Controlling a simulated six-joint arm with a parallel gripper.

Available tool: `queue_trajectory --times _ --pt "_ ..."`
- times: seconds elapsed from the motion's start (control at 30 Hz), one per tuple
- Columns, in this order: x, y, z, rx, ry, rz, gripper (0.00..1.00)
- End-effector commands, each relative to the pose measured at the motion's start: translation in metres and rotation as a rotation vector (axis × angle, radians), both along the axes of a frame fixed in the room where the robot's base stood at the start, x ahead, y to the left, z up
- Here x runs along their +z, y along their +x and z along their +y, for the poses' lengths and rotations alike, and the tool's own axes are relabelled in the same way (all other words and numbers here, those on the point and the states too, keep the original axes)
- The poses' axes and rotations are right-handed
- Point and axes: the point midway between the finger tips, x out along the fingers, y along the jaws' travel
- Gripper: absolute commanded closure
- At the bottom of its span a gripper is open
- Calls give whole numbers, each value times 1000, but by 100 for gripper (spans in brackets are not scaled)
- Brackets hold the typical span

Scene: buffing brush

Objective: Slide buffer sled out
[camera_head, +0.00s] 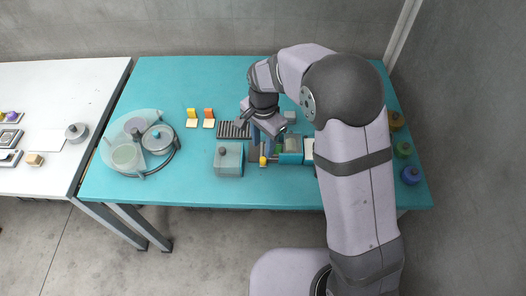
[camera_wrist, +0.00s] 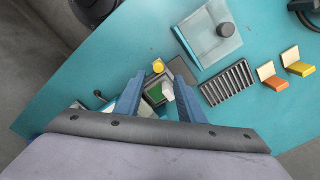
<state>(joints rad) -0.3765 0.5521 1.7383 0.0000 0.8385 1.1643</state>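What I take to be the buffer sled unit is a small assembly with a yellow knob (camera_head: 263,161), a green part and a teal block (camera_head: 291,157), near the table's front middle. In the wrist view the yellow knob (camera_wrist: 158,67) and green part (camera_wrist: 155,94) show between the blue fingers. My gripper (camera_head: 262,139) points down over this unit. In the wrist view its fingers (camera_wrist: 160,80) are apart, with no clear contact on the knob. My arm and fingers hide part of the unit, so the sled itself cannot be made out clearly.
A clear-lidded box (camera_head: 229,161) with a dark knob stands just left of the unit. A dark grooved rack (camera_head: 233,130) lies behind it, with yellow and orange stands (camera_head: 208,119) further left. A round tray (camera_head: 172,165) holds pots. Coloured knobs (camera_head: 403,150) line the right edge.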

Motion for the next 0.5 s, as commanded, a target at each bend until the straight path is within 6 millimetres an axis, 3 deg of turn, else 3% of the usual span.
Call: queue_trajectory --times 0.07,0.13,0.23,0.5 --pt "-12 10 3 -3 13 -32 65" --pt "-3 19 6 -72 25 -48 65" --pt "12 14 5 -249 18 -17 65" --pt "14 1 0 -577 -13 38 65"
